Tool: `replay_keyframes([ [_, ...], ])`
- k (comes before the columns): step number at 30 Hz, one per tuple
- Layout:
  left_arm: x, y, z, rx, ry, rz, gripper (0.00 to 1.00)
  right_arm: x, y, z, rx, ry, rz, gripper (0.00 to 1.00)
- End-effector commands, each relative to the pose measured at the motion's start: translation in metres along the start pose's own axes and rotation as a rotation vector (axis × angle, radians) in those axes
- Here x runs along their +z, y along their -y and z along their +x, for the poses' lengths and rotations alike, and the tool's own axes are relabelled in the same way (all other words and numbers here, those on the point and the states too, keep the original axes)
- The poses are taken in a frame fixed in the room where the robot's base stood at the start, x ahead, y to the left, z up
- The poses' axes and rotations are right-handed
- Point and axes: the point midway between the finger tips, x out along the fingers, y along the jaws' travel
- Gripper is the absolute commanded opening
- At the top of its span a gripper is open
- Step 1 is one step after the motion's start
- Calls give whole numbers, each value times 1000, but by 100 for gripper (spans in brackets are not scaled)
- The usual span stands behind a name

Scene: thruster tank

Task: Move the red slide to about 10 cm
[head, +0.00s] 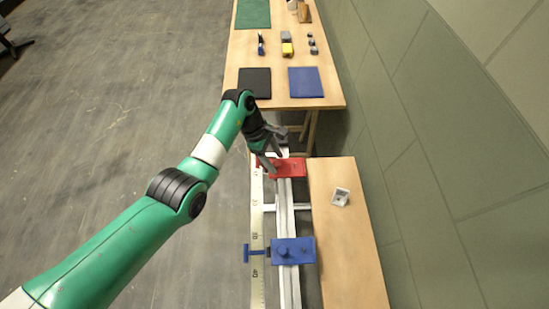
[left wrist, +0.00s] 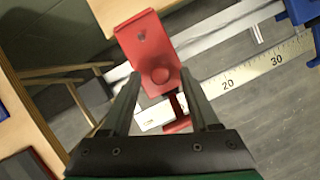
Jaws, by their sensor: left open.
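The red slide (head: 293,168) sits on the metal rail (head: 286,222) near its far end, with its red bar reaching left over the ruler (head: 257,205) close to the 10 mark. In the left wrist view the red slide (left wrist: 145,40) shows a flat plate, a round knob and a T-shaped bar. My left gripper (head: 271,164) is open at the red slide. In the left wrist view its fingers (left wrist: 160,78) stand on either side of the knob; I cannot tell whether they touch it. My right gripper is not in view.
A blue slide (head: 300,254) sits nearer on the same rail, between the 30 and 40 marks. A far table (head: 275,98) holds dark and blue mats. The rail between the slides looks clear.

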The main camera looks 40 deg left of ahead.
Motion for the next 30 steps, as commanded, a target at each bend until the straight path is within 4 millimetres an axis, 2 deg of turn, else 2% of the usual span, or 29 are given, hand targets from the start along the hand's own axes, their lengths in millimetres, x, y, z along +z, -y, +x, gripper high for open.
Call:
replay_keyframes([
  [5, 1, -1, -19, 3, 0, -1, 61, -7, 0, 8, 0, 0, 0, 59],
  [12, 1, -1, -76, 4, 0, -1, 61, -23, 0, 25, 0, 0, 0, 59],
  [18, 1, -1, -110, 3, 0, -1, 61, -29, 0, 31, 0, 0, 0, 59],
  [22, 0, 0, -116, 1, 0, 0, 61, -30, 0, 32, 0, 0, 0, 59],
  [30, 0, 0, -116, 0, 0, 0, 61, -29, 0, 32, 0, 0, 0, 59],
])
